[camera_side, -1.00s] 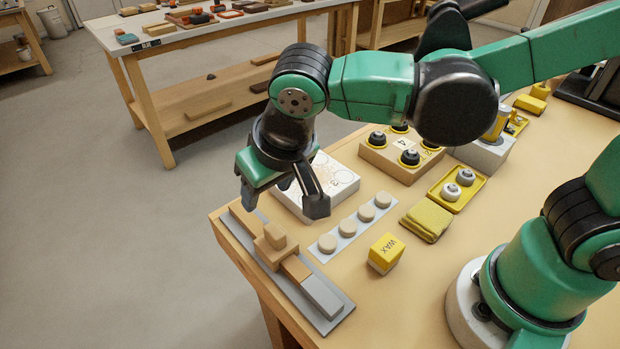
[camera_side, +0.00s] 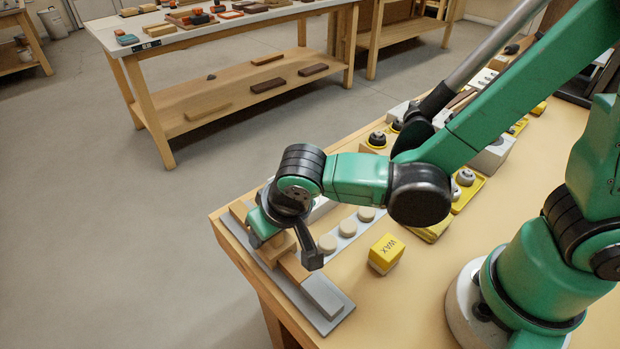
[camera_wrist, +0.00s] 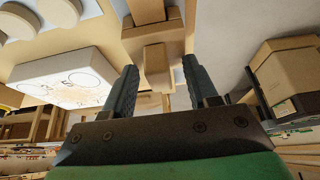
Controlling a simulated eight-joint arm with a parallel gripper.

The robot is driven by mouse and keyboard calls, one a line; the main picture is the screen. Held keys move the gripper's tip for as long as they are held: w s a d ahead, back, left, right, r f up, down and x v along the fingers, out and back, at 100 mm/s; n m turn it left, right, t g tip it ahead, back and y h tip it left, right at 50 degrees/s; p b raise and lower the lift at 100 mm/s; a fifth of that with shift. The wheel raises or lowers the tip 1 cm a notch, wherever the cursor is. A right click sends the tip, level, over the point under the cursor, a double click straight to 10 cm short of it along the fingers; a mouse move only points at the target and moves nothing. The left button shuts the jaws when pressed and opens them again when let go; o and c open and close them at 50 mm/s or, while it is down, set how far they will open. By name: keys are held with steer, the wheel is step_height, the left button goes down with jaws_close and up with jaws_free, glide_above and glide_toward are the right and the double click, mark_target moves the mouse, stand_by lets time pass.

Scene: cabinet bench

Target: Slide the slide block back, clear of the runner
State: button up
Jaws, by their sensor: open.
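The slide block (camera_side: 276,250) is a light wooden block, mostly hidden behind my gripper in the side view. It sits across a long narrow runner, with a wooden stretch (camera_side: 293,268) and a grey end piece (camera_side: 322,294), on a grey base plate (camera_side: 343,314) at the bench edge. In the wrist view the block (camera_wrist: 158,62) shows between the two dark fingers. My gripper (camera_side: 285,249) is open and low over the block, one finger on each side; it also shows in the wrist view (camera_wrist: 159,70). I cannot tell whether the fingers touch the block.
A strip with pale round discs (camera_side: 347,229) lies just right of the runner. A yellow wax block (camera_side: 385,253) stands nearer my base. A white box with printed circles (camera_wrist: 66,78) is close by on the left in the wrist view. Beyond the bench's left edge is open floor.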

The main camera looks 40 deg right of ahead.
mark_target(318, 290)
steer(key=shift+s+f, duration=0.25)
steer(key=shift+s, duration=0.1)
steer(key=c, duration=0.7)
steer(key=shift+s, duration=5.05)
steer(key=o, duration=0.6)
steer(key=shift+w+r, duration=0.1)
steer(key=shift+r, duration=5.5)
